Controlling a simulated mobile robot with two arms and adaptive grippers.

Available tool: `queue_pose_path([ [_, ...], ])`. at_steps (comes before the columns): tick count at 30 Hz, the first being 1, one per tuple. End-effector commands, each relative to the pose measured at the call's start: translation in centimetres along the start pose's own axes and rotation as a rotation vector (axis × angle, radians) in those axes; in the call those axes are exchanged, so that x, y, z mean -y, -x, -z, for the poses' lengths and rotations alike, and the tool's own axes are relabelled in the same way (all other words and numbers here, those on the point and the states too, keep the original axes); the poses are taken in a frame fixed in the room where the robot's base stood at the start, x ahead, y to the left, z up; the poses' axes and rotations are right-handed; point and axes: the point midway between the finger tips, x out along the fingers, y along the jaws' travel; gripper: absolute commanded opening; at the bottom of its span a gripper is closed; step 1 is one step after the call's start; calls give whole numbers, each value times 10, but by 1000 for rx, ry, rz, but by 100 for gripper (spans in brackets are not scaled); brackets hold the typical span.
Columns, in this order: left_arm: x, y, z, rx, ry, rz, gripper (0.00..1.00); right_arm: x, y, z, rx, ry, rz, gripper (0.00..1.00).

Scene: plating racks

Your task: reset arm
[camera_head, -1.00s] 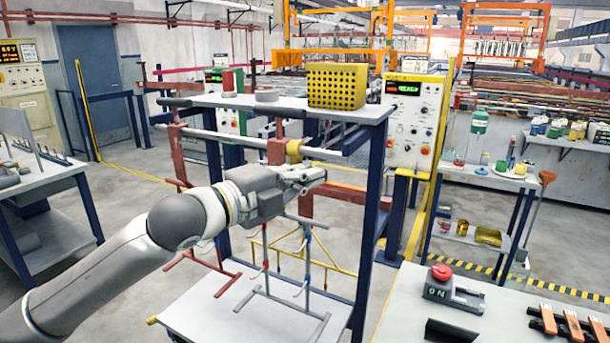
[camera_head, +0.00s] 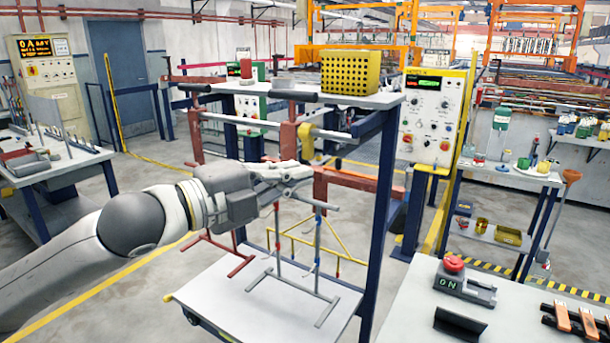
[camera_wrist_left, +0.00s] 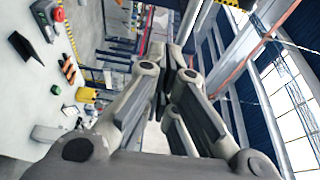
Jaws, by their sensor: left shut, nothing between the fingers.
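My left arm comes in from the left in the head view. Its gripper (camera_head: 300,172) is shut and empty in front of the rack stand (camera_head: 375,200), over the stand's lower shelf. In the left wrist view the fingers (camera_wrist_left: 172,75) lie close together with nothing between them. My right gripper does not show in either view.
A yellow perforated basket (camera_head: 350,72) stands on the stand's top shelf. Grey, red and yellow hanging racks (camera_head: 290,270) stand on the lower shelf (camera_head: 235,305), close below the gripper. A bench at right holds a red-button box (camera_head: 466,280) and several orange-and-black items (camera_head: 585,325).

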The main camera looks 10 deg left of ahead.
Motion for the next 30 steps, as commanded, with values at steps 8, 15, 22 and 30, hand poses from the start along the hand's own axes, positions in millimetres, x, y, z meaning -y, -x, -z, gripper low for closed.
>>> queue_pose_path([
  [8, -40, -5, 8, 6, 100, -59, 0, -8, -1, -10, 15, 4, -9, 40],
  [15, -134, -12, 25, 83, 380, -186, 0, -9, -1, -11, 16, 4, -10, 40],
  [22, -224, 5, 37, 239, 688, -298, 0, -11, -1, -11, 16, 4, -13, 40],
  [30, -330, 60, 50, 534, 1065, -423, 0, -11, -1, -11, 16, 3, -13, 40],
])
